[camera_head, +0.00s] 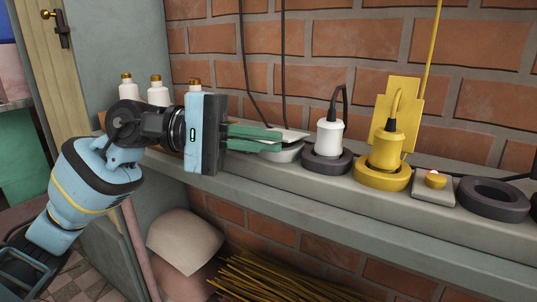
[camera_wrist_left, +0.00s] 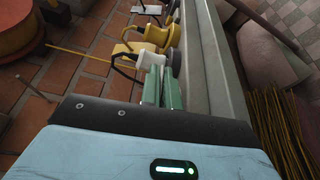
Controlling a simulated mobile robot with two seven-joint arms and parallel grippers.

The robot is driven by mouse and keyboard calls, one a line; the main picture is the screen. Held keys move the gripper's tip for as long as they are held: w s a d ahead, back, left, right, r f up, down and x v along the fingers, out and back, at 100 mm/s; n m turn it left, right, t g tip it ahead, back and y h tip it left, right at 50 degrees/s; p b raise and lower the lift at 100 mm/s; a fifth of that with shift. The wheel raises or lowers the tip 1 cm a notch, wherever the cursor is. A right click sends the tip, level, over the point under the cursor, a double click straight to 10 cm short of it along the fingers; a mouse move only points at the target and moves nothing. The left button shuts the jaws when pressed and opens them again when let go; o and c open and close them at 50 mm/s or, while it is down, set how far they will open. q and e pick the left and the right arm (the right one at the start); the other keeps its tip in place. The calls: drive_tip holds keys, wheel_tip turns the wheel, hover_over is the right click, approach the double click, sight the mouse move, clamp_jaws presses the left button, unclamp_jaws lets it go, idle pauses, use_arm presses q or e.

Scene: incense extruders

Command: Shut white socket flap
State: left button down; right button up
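A white flap (camera_head: 294,135) shows as a thin, tilted plate over a pale, low, round socket (camera_head: 287,153) on the ledge. My left gripper (camera_head: 281,141) comes in from the left. Its two green fingers lie close together, with nothing visible between them, and they overlap the flap and socket in the head view. I cannot tell whether they touch the flap. In the left wrist view the fingers (camera_wrist_left: 162,88) also lie side by side, and the flap cannot be made out there. My right gripper is not in view.
To the right on the ledge (camera_head: 330,190) stand a white plug (camera_head: 328,137) in a dark ring, a yellow plug (camera_head: 386,148) before an upright yellow plate (camera_head: 408,107), a button box (camera_head: 434,187) and an empty dark ring (camera_head: 493,213). Several white bottles (camera_head: 157,95) stand behind my left arm.

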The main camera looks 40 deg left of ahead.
use_arm(q)
drive_tip(key=shift+s+f+m+b, duration=0.1)
drive_tip(key=shift+f+m+b, duration=0.25)
drive_tip(key=shift+b, duration=0.25)
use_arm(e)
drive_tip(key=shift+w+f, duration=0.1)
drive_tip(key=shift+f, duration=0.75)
use_arm(q)
drive_tip(key=c, duration=2.1)
unclamp_jaws()
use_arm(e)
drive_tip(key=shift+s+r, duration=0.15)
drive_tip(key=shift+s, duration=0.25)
use_arm(q)
drive_tip(key=o, duration=0.5)
drive_tip(key=shift+c, duration=0.2)
drive_tip(key=shift+a, duration=0.1)
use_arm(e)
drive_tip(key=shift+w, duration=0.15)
use_arm(q)
drive_tip(key=shift+s+a, duration=0.35)
drive_tip(key=shift+a, duration=0.1)
drive_tip(key=v, duration=0.6)
drive_tip(key=shift+s+a+p, duration=0.2)
drive_tip(key=shift+a+p, duration=0.05)
drive_tip(key=shift+p, duration=0.2)
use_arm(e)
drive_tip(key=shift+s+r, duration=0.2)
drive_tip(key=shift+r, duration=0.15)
